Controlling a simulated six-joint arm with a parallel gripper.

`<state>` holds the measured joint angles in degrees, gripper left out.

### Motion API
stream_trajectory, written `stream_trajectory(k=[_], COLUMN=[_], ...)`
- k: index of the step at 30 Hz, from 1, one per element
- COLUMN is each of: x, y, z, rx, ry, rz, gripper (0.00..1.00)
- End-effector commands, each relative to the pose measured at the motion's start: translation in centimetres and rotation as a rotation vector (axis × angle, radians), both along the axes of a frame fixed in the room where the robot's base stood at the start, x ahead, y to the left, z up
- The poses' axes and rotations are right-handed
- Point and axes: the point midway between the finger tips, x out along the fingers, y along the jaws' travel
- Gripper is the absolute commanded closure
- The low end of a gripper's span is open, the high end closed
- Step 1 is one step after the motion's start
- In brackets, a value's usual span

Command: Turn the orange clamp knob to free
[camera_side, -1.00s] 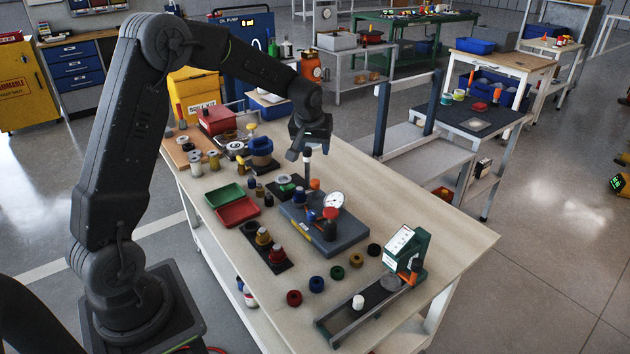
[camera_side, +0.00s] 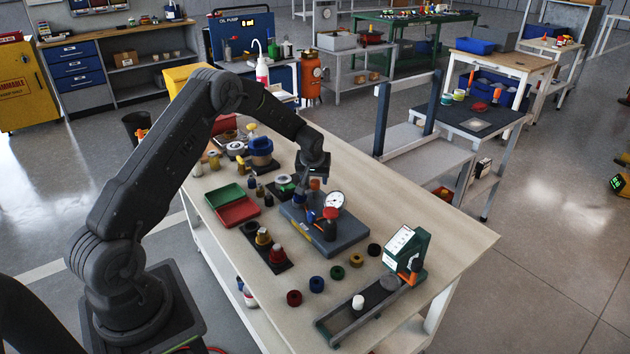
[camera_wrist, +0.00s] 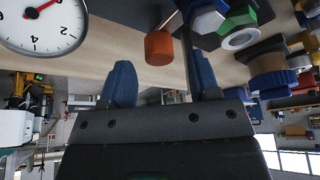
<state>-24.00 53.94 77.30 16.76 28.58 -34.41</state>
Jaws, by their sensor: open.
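The orange clamp knob (camera_side: 315,184) stands on the grey fixture block (camera_side: 347,236), in the middle of the workbench. In the wrist view the orange knob (camera_wrist: 158,48) appears beyond my fingertips, in line with the gap between them. My gripper (camera_side: 312,172) points down just above the knob; its near parts partly hide the post there. In the wrist view my gripper (camera_wrist: 160,82) is open, with two blue fingertips apart and nothing between them. I cannot tell exactly how much space separates fingertips and knob.
A white dial gauge (camera_side: 334,200) with a red needle stands close beside the knob; its face (camera_wrist: 42,22) fills the wrist view's upper left. A red-topped part (camera_side: 330,214) is on the block. Green and red trays (camera_side: 238,212) lie left. Several coloured rings lie in front.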

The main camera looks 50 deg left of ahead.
Motion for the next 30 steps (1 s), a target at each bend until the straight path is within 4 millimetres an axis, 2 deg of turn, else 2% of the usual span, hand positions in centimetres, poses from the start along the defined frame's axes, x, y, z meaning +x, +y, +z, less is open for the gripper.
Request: stream_trajectory(k=[6, 15, 30], x=[0.5, 0.5, 0.5], y=[0.5, 0.5, 0.5], z=[-1.6, -1.8, -1.7], rx=[0.000, 0.000, 0.000], ry=[0.000, 0.000, 0.000], rz=[-0.001, -0.001, -0.001], gripper=[0.44, 0.44, 0.92])
